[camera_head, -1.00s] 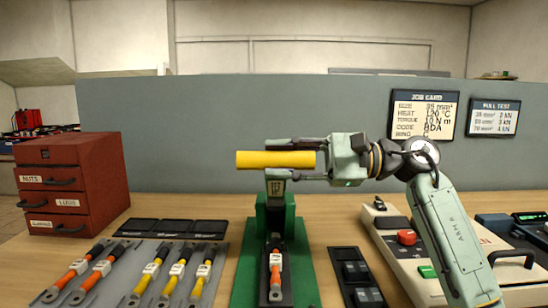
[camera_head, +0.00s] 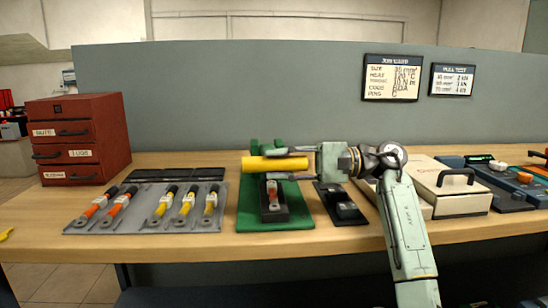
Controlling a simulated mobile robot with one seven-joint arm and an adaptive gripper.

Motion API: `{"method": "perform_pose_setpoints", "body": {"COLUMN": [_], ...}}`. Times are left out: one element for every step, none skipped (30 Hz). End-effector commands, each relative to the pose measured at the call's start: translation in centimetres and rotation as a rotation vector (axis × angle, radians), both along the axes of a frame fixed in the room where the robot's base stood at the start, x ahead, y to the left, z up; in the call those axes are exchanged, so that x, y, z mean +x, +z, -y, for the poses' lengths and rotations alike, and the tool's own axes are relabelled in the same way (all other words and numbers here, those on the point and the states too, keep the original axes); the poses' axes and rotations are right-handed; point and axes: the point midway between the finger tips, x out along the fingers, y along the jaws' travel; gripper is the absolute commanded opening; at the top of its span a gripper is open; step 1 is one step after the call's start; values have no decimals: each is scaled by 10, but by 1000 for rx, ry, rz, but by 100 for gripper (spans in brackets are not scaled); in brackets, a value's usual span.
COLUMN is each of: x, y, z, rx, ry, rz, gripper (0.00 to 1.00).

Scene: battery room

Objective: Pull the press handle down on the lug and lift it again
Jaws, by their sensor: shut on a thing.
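The press (camera_head: 290,213) has a green base and a green post (camera_head: 253,148) at the back of it. Its yellow handle (camera_head: 258,164) lies level across the front of the post, low over the dark nest. My gripper (camera_head: 282,163) comes from the right and is shut on the handle, one finger above and one below. The lug (camera_head: 273,206), on an orange cable with a white tag, lies in the dark nest below the handle. The lower finger and handle hide the back of the nest, so I cannot tell whether the press head touches the lug.
A grey tray (camera_head: 140,223) with several orange and yellow cables lies left of the press. A red drawer cabinet (camera_head: 80,110) stands at far left. A dark block (camera_head: 342,205) and a beige case (camera_head: 450,190) stand to the right. A grey panel (camera_head: 210,90) closes the back.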

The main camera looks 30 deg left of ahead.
Motion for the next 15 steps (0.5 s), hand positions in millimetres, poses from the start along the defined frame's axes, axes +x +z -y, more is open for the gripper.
{"method": "perform_pose_setpoints", "body": {"x": [5, 6, 7, 9, 9, 10, 10, 11, 11, 11, 12, 12, 12, 12, 12], "y": [-8, -9, -11, -12, -13, -14, -14, -15, -15, -15, -15, -15, -15, -15, -15], "z": [-2, -2, -2, -2, -2, -2, -2, -3, -3, -3, -3, -3, -3, -3, -3], "rx": [-10, -11, -11, -12, -12, -12, -13, -13, -13, -13, -12, -12, -12, -12, -12], "ry": [-3, -2, -2, -2, -2, -1, -1, -1, -1, -2, -2, -2, -2, -2, -2], "rz": [-8, -8, -8, -9, -9, -9, -8, -8, -8, -8, -9, -9, -9, -9, -9], "gripper": [0, 0, 0, 0, 0, 0, 0, 0, 0, 0, 0, 0, 0, 0, 0]}}
